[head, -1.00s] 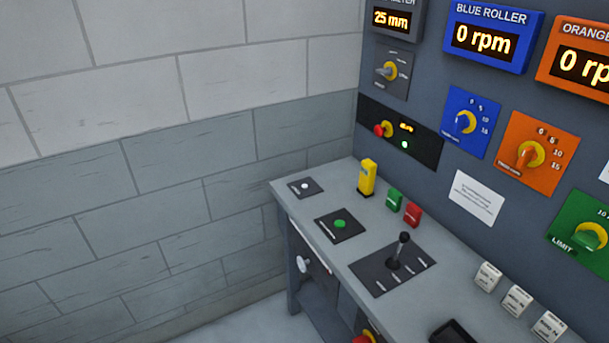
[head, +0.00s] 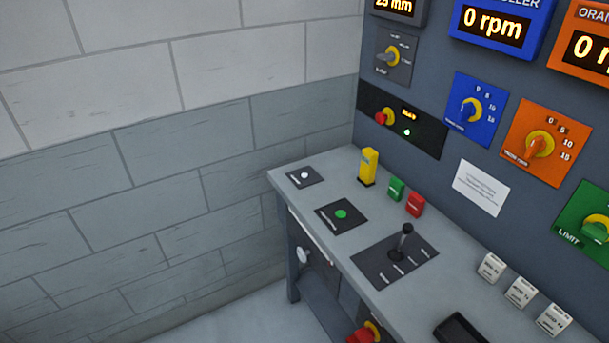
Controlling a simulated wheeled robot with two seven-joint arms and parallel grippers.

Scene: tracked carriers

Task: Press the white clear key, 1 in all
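A white round key (head: 305,175) sits on a small dark plate at the far left corner of the grey console desk (head: 335,262). The plate's lettering is too small to read, so I cannot confirm that it is the clear key. A green round key (head: 341,214) sits on a larger dark plate just nearer. Neither of my grippers shows in the head view, and nothing touches the white key.
A yellow block (head: 368,167), a green block (head: 396,189) and a red block (head: 415,204) stand along the panel. A lever (head: 405,243) rises from the desk. White labelled cubes (head: 520,292) and a black tray (head: 461,329) lie nearer right. A wall (head: 150,170) is left.

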